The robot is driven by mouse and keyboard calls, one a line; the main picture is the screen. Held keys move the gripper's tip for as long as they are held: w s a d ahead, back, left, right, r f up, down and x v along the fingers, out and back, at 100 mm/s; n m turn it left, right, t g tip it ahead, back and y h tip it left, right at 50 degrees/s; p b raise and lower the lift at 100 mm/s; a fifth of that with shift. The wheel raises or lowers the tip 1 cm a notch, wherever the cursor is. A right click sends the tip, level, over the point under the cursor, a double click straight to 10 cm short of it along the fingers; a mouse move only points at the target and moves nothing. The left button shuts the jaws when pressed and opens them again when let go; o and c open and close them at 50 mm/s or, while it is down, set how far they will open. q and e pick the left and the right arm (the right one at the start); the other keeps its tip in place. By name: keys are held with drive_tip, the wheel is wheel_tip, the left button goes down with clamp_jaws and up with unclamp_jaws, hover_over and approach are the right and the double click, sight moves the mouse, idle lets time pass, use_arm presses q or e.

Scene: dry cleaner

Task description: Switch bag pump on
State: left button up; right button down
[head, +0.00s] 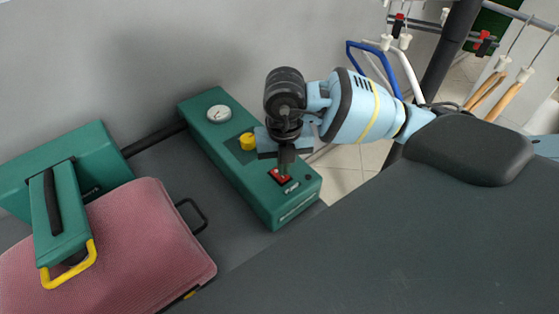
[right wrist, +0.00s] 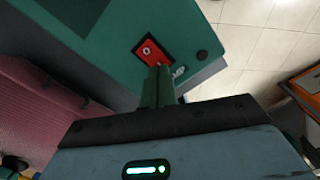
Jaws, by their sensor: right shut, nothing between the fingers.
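The pump is a long green box (head: 255,190) with a round gauge (head: 219,114), a yellow knob (head: 247,141) and a red rocker switch (head: 280,176) near its front end. The switch also shows in the right wrist view (right wrist: 150,52), with a white mark on its far part. My right gripper (head: 286,168) is shut and empty, pointing down over the switch. In the right wrist view its fingertips (right wrist: 160,70) overlap the near edge of the switch; I cannot tell whether they touch it. My left gripper is not in view.
A pink padded board (head: 130,245) with a green, yellow-handled clamp (head: 62,225) lies at the left. A dark box-like surface fills the lower right. Hangers (head: 500,85) hang from rails at the upper right. Tiled floor shows beyond the pump.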

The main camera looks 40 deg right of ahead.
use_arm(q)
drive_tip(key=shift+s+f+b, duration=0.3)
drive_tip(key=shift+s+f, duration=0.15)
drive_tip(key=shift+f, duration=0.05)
use_arm(e)
drive_tip(key=shift+f, duration=1)
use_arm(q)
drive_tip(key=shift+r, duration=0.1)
use_arm(e)
drive_tip(key=shift+s+r, duration=0.1)
drive_tip(key=shift+r+p, duration=1.95)
drive_tip(key=shift+r, duration=1.6)
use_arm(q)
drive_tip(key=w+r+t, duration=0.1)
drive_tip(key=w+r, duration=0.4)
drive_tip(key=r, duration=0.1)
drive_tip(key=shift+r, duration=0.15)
use_arm(e)
drive_tip(key=shift+f, duration=0.1)
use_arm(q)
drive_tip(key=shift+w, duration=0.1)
